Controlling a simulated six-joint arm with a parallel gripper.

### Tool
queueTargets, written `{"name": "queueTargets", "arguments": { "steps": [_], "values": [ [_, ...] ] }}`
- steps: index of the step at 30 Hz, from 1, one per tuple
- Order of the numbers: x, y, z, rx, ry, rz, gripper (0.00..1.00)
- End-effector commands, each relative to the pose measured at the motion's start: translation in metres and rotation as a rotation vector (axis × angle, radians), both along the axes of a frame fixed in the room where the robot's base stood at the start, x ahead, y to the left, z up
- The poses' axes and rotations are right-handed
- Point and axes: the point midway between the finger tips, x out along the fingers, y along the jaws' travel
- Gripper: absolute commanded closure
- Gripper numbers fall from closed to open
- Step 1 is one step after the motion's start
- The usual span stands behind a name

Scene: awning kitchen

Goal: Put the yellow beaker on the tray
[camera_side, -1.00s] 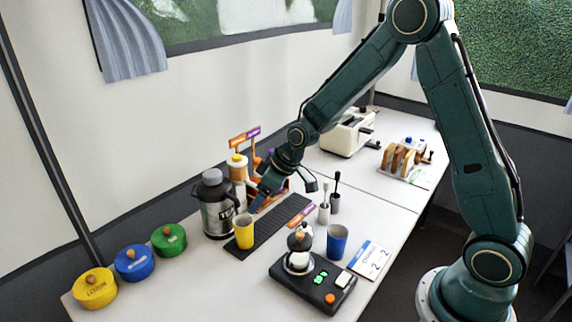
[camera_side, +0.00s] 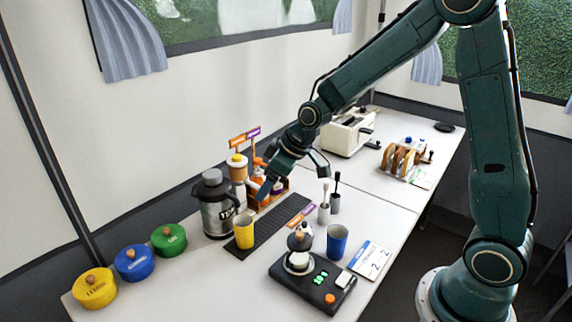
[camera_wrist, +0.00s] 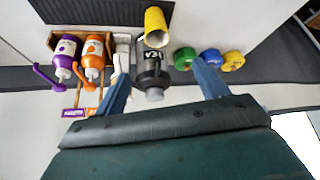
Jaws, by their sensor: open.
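The yellow beaker (camera_side: 244,231) stands upright at the left end of the dark ribbed tray (camera_side: 293,207) in the side view, apparently on it. In the wrist view the beaker (camera_wrist: 157,22) is at top centre, its mouth facing the camera, beside the end of the ribbed tray (camera_wrist: 75,11). My gripper (camera_side: 293,181) is open and empty, above and behind the tray. In the wrist view its two blue fingers (camera_wrist: 163,86) are spread wide, with nothing held. The beaker is clear of the fingers.
A steel flask (camera_side: 216,208) stands close left of the beaker. A bottle rack (camera_side: 275,188) is behind the tray. A blue cup (camera_side: 337,242), black scale (camera_side: 312,286) and brushes (camera_side: 335,202) are to the right. Lidded yellow, blue and green tins (camera_side: 134,263) stand left.

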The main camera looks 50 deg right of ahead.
Motion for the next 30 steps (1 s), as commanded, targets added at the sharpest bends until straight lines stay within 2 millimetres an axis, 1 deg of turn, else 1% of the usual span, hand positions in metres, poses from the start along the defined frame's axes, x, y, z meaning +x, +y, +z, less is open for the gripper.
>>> {"name": "queueTargets", "arguments": {
  "steps": [1, 6, 11, 15, 24, 30],
  "values": [
    [-0.008, 0.0, 0.014, -0.004, -0.006, -0.008, 0.27],
    [-0.04, 0.0, 0.05, -0.014, 0.0, -0.046, 0.27],
    [-0.073, -0.001, 0.079, -0.021, 0.004, -0.086, 0.27],
    [-0.103, -0.001, 0.099, -0.024, 0.007, -0.123, 0.27],
    [-0.173, -0.005, 0.13, -0.022, 0.008, -0.214, 0.27],
    [-0.221, -0.008, 0.14, -0.012, 0.01, -0.278, 0.27]
  ]
}}
